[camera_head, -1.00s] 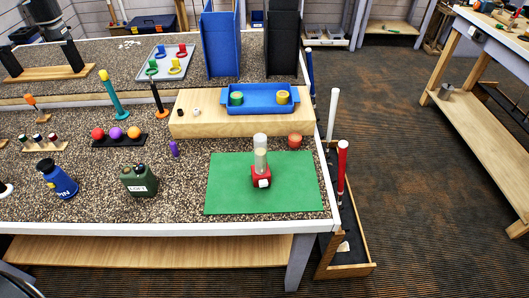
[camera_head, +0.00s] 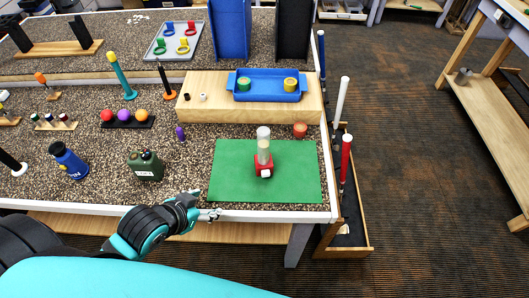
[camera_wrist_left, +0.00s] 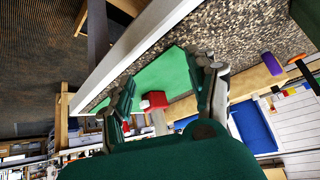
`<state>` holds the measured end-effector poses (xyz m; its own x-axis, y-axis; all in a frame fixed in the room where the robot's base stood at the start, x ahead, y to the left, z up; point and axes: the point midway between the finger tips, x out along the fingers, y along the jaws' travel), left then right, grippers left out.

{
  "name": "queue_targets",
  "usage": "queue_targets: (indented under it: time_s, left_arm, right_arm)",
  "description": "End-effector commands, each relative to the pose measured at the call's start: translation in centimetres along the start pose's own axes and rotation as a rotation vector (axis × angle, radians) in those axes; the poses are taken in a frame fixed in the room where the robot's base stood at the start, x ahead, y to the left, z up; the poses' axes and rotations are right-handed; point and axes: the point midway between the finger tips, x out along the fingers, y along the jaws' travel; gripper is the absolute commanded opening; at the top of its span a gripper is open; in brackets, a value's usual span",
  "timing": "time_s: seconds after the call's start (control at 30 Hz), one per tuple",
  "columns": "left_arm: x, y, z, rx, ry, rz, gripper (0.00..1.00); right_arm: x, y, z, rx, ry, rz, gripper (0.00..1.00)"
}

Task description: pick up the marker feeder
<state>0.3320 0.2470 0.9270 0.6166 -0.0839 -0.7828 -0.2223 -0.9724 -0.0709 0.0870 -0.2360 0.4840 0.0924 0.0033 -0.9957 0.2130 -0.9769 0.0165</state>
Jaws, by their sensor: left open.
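The marker feeder (camera_head: 264,160) appears to be the upright clear tube on a red base with a white front piece. It stands on the green mat (camera_head: 228,175). In the left wrist view its red part (camera_wrist_left: 155,100) shows between my fingers, beyond them. My left gripper (camera_head: 207,208) is open and empty at the table's front edge, left of and nearer than the feeder, apart from it. It also shows in the left wrist view (camera_wrist_left: 168,75). My right gripper is not in view.
A green canister (camera_head: 145,166) and a blue bottle (camera_head: 68,160) stand left of the mat. Upright clubs (camera_head: 345,160) line the right edge.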

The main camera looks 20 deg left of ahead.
Motion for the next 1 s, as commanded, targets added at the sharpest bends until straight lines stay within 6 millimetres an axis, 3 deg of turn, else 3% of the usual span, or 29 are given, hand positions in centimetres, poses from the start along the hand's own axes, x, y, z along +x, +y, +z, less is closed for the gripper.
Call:
queue_targets:
  time_s: [0.13,0.3,0.47,0.73,1.0]
  left_arm:
    - [-2.3,-1.2,-4.8,0.057,0.204,0.057,0.58]
    - [-5.7,-0.5,-10.0,0.096,0.416,0.178,0.58]
    - [-7.5,0.4,-12.2,0.103,0.507,0.247,0.58]
    - [-5.4,1.1,-13.5,0.103,0.524,0.254,0.58]
    - [-2.5,2.1,-15.8,0.097,0.521,0.252,0.58]
  right_arm:
    - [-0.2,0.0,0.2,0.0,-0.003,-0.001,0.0]
    - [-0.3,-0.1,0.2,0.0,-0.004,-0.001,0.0]
    - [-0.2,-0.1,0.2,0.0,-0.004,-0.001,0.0]
    - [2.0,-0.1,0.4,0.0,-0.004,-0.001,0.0]
    - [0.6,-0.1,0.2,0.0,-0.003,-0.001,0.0]
